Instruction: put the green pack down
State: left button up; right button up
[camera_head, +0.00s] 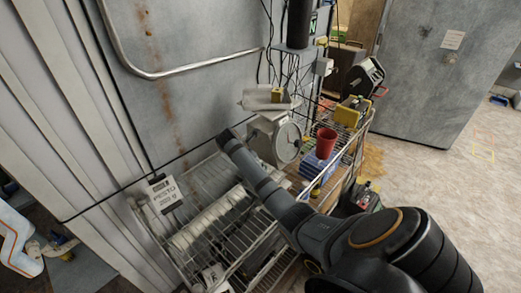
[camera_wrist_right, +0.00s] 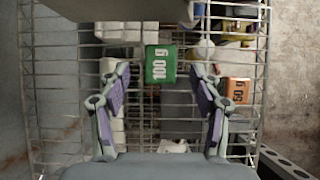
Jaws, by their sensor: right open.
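The green pack (camera_wrist_right: 161,63), marked "100 g", shows in the right wrist view at the wire rack, just beyond and between my right fingertips. My right gripper (camera_wrist_right: 159,72) is open, with a gap on both sides of the pack and no finger seen touching it. I cannot tell exactly what the pack rests on. In the head view my right arm reaches over the wire rack (camera_head: 262,237); its fingers and the green pack cannot be made out there. My left gripper does not show.
An orange "50 g" pack (camera_wrist_right: 236,92) lies to the right of my right gripper, with white packs (camera_wrist_right: 118,125) to the left. A dial scale (camera_head: 288,142) bears a small yellow box (camera_head: 277,95). A red cup (camera_head: 325,143) and a "PESTO 250 g" sign (camera_head: 163,192) are nearby.

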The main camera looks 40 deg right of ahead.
jog(key=shift+p+x, duration=0.5)
jog(key=shift+x, duration=1.6)
grip_shut()
jog(key=shift+r, duration=0.15)
